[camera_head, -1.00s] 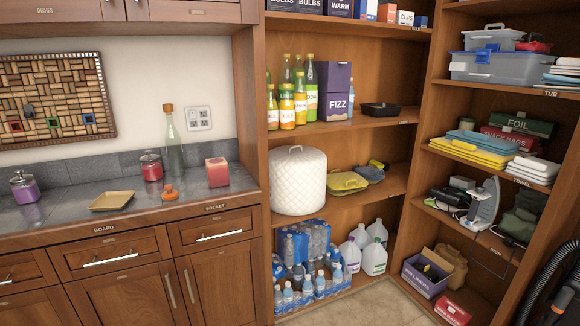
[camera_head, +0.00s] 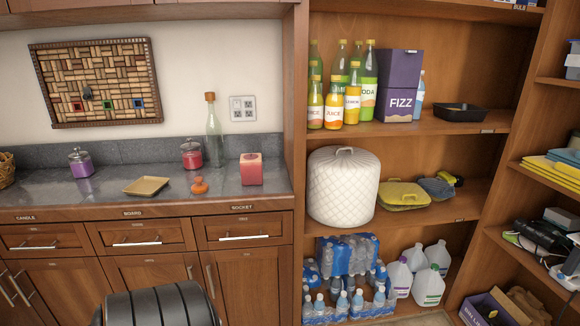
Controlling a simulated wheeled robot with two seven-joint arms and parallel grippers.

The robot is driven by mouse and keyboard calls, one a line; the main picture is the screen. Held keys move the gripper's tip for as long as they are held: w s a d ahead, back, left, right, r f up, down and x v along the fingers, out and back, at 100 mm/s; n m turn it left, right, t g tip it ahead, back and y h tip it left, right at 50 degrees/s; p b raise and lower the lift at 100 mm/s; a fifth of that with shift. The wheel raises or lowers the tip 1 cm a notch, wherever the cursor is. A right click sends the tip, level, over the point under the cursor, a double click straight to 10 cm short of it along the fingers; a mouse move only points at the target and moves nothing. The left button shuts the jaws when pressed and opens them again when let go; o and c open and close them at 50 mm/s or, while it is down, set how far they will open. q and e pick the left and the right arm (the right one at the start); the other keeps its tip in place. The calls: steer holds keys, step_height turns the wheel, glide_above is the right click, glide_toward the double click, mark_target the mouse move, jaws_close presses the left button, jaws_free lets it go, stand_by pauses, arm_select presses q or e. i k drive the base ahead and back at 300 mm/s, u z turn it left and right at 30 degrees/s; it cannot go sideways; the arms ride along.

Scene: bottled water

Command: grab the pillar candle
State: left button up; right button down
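The likely pillar candle is a red, block-shaped piece with a paler pink top (camera_head: 251,170). It stands upright on the grey countertop (camera_head: 120,199), near its right end and beside the shelving. A small orange-red stoppered item (camera_head: 199,186) sits just left of it. A tall green corked bottle (camera_head: 214,138) stands behind and to the left. Neither of my grippers shows in the head view, and nothing touches the candle.
Shelves (camera_head: 440,208) with bottles and a white quilted cover (camera_head: 344,188) are right. A dark ribbed shape (camera_head: 160,306), unclear what, is at bottom.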

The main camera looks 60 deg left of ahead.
mark_target(251, 164)
steer(key=u, duration=0.15)
steer(key=i, duration=0.8)
steer(key=u, duration=0.9)
steer(key=i, duration=0.5)
steer(key=u, duration=0.4)
